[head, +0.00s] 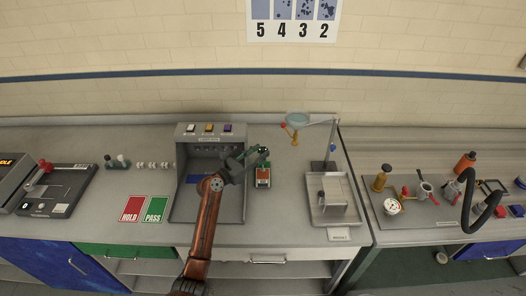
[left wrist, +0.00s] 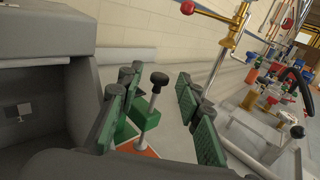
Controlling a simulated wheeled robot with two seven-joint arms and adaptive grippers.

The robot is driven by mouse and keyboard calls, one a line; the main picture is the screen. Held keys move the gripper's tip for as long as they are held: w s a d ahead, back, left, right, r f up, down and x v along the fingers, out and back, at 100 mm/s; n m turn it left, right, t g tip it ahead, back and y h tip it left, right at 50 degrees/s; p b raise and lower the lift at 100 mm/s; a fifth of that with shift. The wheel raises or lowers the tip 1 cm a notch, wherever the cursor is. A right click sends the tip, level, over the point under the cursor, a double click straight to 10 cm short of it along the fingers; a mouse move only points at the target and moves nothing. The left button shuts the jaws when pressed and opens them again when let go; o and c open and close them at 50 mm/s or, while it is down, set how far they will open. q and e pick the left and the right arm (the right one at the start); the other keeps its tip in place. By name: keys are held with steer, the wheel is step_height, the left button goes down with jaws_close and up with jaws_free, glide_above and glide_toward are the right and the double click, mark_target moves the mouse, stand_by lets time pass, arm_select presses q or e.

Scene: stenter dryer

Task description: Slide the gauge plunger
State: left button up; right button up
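The gauge (head: 262,178) is a small orange and green device standing on the bench, right of the grey button box. Its plunger, a pale rod with a black knob (left wrist: 159,80), rises from a green block (left wrist: 141,112) in the left wrist view. My left gripper (head: 254,154) is at the gauge's far end in the head view. In the left wrist view its two green-padded fingers (left wrist: 162,112) are spread apart, with the plunger between them and gaps visible at both sides. The gauge's lower part is partly hidden by the gripper there. My right gripper is not in view.
A grey button box (head: 209,140) stands left of the gauge. Red HOLD (head: 131,209) and green PASS (head: 155,209) cards lie further left. A magnifier (head: 297,118) on a stand and a metal tray (head: 318,213) are to the right. Bare bench separates gauge and tray.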

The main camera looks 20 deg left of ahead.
arm_select(q)
steer(key=shift+x, duration=1.15)
steer(key=shift+c, duration=0.7)
jaws_close()
